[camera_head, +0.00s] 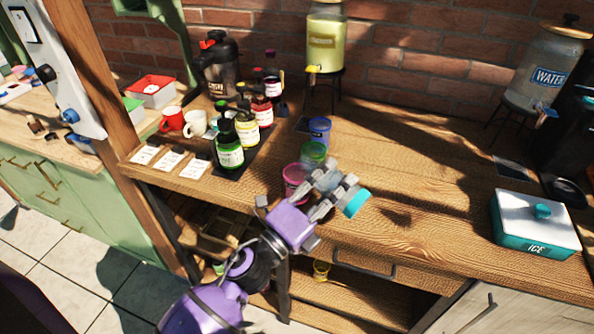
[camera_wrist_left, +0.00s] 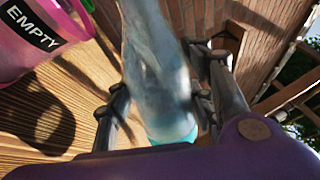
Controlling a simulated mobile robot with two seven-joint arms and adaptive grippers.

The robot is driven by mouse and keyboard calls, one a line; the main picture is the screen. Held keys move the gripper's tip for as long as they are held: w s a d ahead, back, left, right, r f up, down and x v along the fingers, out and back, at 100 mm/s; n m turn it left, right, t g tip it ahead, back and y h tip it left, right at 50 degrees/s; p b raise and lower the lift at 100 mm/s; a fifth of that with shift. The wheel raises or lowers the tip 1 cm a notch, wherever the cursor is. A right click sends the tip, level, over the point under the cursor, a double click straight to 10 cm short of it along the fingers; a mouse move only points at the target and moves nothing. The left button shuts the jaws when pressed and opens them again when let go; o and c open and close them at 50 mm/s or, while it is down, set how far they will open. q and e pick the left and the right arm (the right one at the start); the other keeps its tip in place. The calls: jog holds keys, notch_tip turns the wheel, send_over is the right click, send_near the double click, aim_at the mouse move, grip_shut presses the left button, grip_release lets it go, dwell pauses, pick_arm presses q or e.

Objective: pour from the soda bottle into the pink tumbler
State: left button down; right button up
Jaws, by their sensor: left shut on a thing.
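My left gripper (camera_head: 337,198) is shut on a translucent pale-blue bottle, the soda bottle (camera_head: 327,180), which has a teal end (camera_head: 356,203). The bottle lies strongly tilted, its teal end toward the lower right. In the left wrist view the bottle (camera_wrist_left: 158,75) is between the two fingers (camera_wrist_left: 158,108). The pink tumbler (camera_head: 293,174) stands on the table just left of the gripper, partly hidden by it. In the wrist view the pink tumbler (camera_wrist_left: 75,50) is at the upper left with an "EMPTY" label. I cannot see any liquid flowing. My right gripper is not in view.
A green tumbler (camera_head: 313,151) and a blue tumbler (camera_head: 319,128) stand behind the pink one. Several dark bottles (camera_head: 229,150) and mugs (camera_head: 172,120) are at left. A drink dispenser (camera_head: 324,40) stands behind. An ice box (camera_head: 536,228) is at right. The middle right is clear.

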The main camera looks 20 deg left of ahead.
pick_arm(q)
jog(key=shift+a+r+n, duration=0.1)
jog(key=shift+r+n, duration=0.2)
jog(key=shift+r, duration=0.1)
jog(key=shift+f, duration=0.2)
jog(key=shift+r+n, duration=0.1)
jog(key=shift+n, duration=0.2)
jog(key=shift+s+d, duration=0.2)
jog(key=shift+d, duration=0.2)
jog(key=shift+n+y, duration=0.3)
jog(key=shift+n, duration=0.4)
